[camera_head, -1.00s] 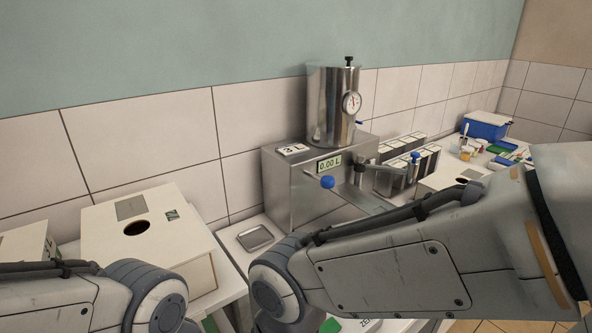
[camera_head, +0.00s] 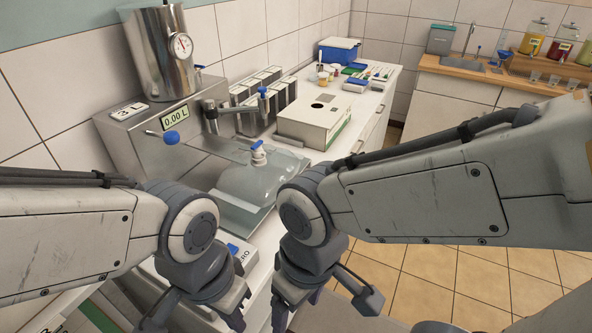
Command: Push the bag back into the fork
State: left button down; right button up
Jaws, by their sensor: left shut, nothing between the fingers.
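The bag (camera_head: 255,184) is clear and filled-looking, lying on the metal tray in front of the filling machine. Its white neck and blue cap (camera_head: 257,146) point up, near a flat plate under the machine's spout. I cannot make out the fork clearly or whether the neck sits in it. My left gripper (camera_head: 196,316) is low at the bottom edge, shut and empty, in front of the bag and apart from it. My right gripper (camera_head: 324,306) is to its right, also apart from the bag; its fingertips are too cut off to tell their state.
The steel filling machine (camera_head: 142,148) reads 0.00 L and has a blue-knobbed lever (camera_head: 171,137). A white box with a round hole (camera_head: 312,118) stands right of the bag. A blue bin (camera_head: 339,50) and small jars are farther back. Tiled floor is clear at right.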

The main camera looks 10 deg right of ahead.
aim_at(253, 187)
jog(key=z, duration=0.15)
jog(key=k, duration=0.2)
jog(key=z, duration=1)
jog(key=k, duration=1.1)
jog(key=z, duration=0.9)
jog(key=i, duration=1.2)
jog(key=u, duration=0.4)
jog(key=i, duration=1.45)
jog(key=u, duration=1.8)
jog(key=i, duration=0.95)
jog(key=u, duration=1)
